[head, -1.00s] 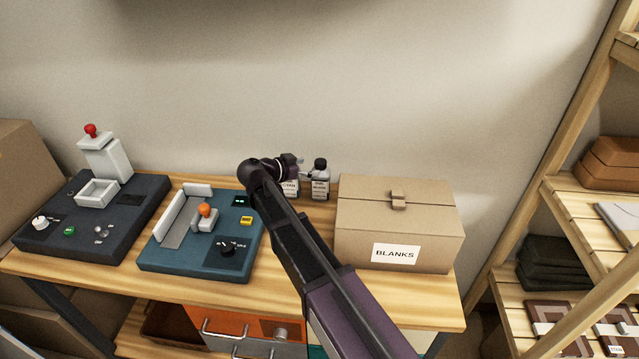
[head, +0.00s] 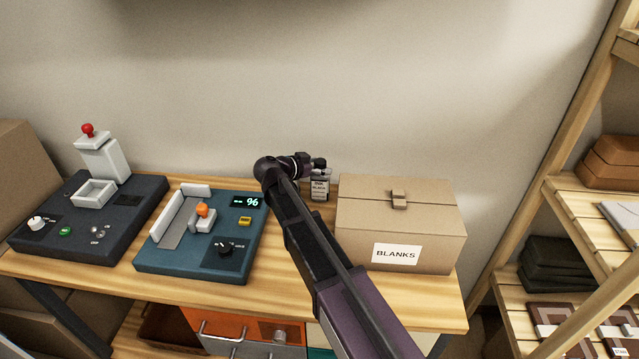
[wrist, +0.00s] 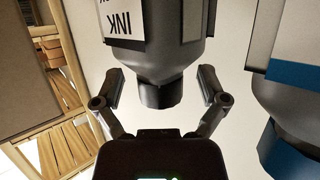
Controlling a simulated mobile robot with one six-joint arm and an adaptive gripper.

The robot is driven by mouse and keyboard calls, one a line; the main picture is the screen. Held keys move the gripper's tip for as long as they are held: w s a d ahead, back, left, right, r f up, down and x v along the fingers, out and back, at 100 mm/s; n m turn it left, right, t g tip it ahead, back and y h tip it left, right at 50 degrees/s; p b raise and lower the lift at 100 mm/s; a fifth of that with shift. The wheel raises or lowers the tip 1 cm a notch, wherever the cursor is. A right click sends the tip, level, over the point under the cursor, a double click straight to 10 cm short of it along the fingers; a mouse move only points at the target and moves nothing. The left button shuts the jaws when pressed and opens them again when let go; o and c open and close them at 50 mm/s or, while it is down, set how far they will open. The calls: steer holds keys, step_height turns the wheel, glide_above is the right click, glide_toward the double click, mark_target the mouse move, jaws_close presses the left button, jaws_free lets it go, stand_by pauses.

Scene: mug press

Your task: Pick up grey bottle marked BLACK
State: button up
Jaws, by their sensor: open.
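The grey bottle (head: 320,187) with a dark cap and white label stands at the back of the bench, left of the cardboard box. Its label is too small to read fully in the head view. In the wrist view the grey bottle (wrist: 160,60) appears upside down, with "INK" on its label; the rest of the label is cut off. My gripper (head: 304,166) is at the bottle's cap level in the head view and partly covers it. In the wrist view my gripper (wrist: 160,82) is open, with one finger on each side of the bottle's neck and cap, gaps showing.
A second bottle with a blue band and cap (wrist: 290,148) stands close on the right in the wrist view. The BLANKS box (head: 400,225) is right of the grey bottle. A blue machine (head: 205,235) and a dark press (head: 90,215) stand left.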

jaws_close()
steer(key=shift+r, duration=0.2)
stand_by(0.3)
step_height(320, 180, up, 3)
steer(key=p, duration=0.3)
steer(key=s+a+r+p, duration=0.1)
steer(key=s+p, duration=0.1)
steer(key=s, duration=1.4)
steer(key=shift+r, duration=0.3)
steer(key=shift+a, duration=0.1)
